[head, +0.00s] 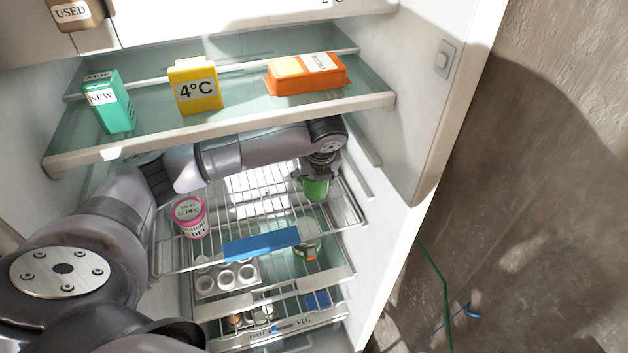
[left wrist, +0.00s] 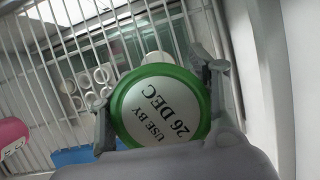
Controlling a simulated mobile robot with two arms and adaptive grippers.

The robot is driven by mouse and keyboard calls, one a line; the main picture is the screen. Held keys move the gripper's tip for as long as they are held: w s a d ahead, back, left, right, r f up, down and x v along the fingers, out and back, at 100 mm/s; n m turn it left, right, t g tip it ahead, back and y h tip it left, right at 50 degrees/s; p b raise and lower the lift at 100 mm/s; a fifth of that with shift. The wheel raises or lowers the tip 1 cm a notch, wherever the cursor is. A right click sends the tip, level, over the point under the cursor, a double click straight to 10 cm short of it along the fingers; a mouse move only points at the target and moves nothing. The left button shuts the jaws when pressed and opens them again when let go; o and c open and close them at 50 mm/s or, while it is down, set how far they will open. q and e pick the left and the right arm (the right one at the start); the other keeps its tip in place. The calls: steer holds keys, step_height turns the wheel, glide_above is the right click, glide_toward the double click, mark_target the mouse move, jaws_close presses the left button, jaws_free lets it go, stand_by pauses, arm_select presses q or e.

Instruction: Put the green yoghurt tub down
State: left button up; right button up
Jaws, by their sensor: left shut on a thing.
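The green yoghurt tub (head: 315,188) is at the right side of the wire shelf (head: 262,192) inside the fridge. In the left wrist view the tub (left wrist: 162,108) shows its white lid reading "USE BY 26 DEC". My left gripper (head: 318,172) is shut on it, with a finger on either side of the rim. The tub is at or just above the wires; I cannot tell whether it touches them. A pink tub (head: 190,217) marked 12 DEC stands at the left of the same shelf. My right gripper is not in view.
A blue strip (head: 262,244) runs along the wire shelf's front. The fridge's right wall is close to my gripper. The wires between the two tubs are clear.

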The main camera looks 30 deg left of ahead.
arm_select(q)
step_height(320, 180, down, 2)
steer(key=shift+s+f+p, duration=0.1)
steer(key=shift+p, duration=0.3)
steer(key=shift+d+f, duration=0.1)
steer(key=shift+f, duration=0.1)
steer(key=o, duration=1.4)
steer(key=shift+c, duration=0.2)
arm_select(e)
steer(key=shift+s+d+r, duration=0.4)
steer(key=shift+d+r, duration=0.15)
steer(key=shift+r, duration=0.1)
arm_select(q)
steer(key=shift+r, duration=0.1)
